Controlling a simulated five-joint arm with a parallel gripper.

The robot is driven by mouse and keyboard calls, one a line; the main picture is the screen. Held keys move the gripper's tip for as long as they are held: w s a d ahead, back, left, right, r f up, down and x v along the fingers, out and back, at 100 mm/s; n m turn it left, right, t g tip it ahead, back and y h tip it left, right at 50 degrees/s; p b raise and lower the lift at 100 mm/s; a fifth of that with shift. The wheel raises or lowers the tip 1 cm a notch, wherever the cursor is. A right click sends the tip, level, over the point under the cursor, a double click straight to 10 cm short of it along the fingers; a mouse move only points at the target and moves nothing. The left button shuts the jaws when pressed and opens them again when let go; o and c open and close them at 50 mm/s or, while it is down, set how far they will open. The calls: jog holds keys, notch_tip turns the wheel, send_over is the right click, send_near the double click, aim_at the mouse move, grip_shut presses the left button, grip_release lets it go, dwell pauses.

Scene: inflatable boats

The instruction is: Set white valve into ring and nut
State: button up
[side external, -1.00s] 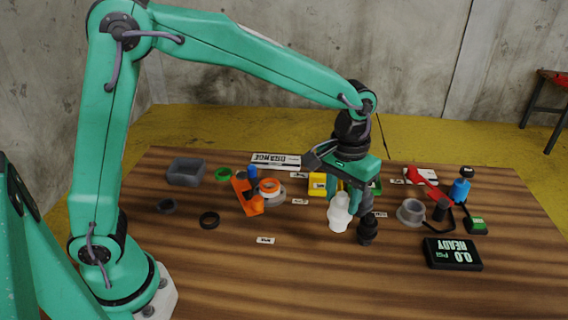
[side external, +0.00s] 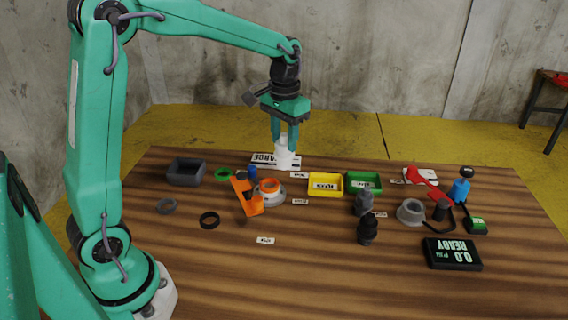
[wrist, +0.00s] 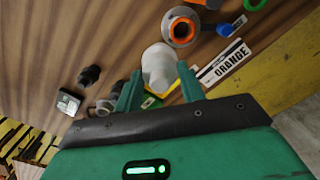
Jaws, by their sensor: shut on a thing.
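My gripper (side external: 286,143) is shut on the white valve (side external: 284,159) and holds it upright, clear of the table, toward the back. In the wrist view my gripper's fingers (wrist: 159,88) stand on either side of the white valve (wrist: 158,66). A pale grey ring (side external: 273,201) with an orange nut (side external: 268,186) in it lies on the table below and slightly left of the valve. In the wrist view the orange nut (wrist: 182,30) shows ahead of the valve, apart from it.
An orange wrench (side external: 246,197) lies just left of the ring. Yellow (side external: 325,190) and green (side external: 365,187) trays, a grey valve (side external: 363,203), a black valve (side external: 367,230) and another grey ring (side external: 411,213) are to the right. The front-left table is mostly clear.

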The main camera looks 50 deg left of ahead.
jog(key=a, duration=0.3)
jog(key=s+a, duration=0.1)
jog(key=a, duration=0.1)
jog(key=shift+r, duration=0.4)
jog(key=shift+f, duration=0.15)
jog(key=shift+f, duration=5.25)
jog(key=shift+f, duration=0.5)
jog(key=o, duration=1.9)
jog(key=shift+c, duration=0.2)
notch_tip(320, 180, up, 8)
